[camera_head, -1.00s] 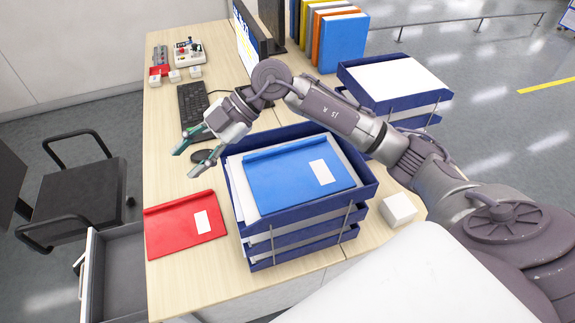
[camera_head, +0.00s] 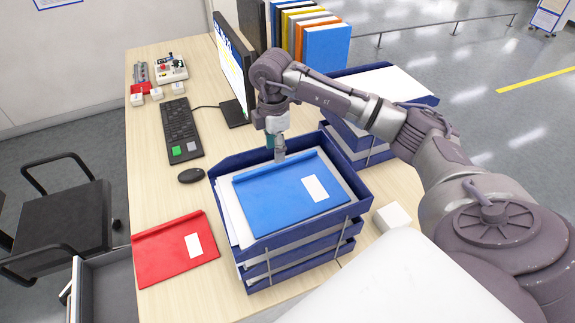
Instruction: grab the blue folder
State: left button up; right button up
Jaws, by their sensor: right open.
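The blue folder (camera_head: 285,196) lies flat on white papers in the top tray of a dark blue stacked letter tray (camera_head: 358,222). It has a white label and a raised spine along its far edge. My right gripper (camera_head: 277,152) points down at the far edge of the folder, close to the spine. Its fingertips are small here, and I cannot tell if they touch the folder. It is open, and the folder still lies in the tray. My left gripper is not in view.
A red folder (camera_head: 165,255) lies on the desk left of the trays. A mouse (camera_head: 191,176), keyboard (camera_head: 182,130) and monitor (camera_head: 233,70) stand behind. A second letter tray (camera_head: 425,98) stands behind right, and a white box (camera_head: 391,217) at right. Upright binders (camera_head: 325,50) stand at the back.

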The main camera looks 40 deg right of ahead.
jog(key=shift+f+p, duration=0.5)
jog(key=f, duration=0.1)
jog(key=f+p, duration=0.2)
jog(key=shift+w+d+f, duration=0.1)
jog(key=shift+d+f, duration=0.15)
jog(key=shift+f, duration=0.55)
jog(key=shift+c, duration=0.4)
grip_shut()
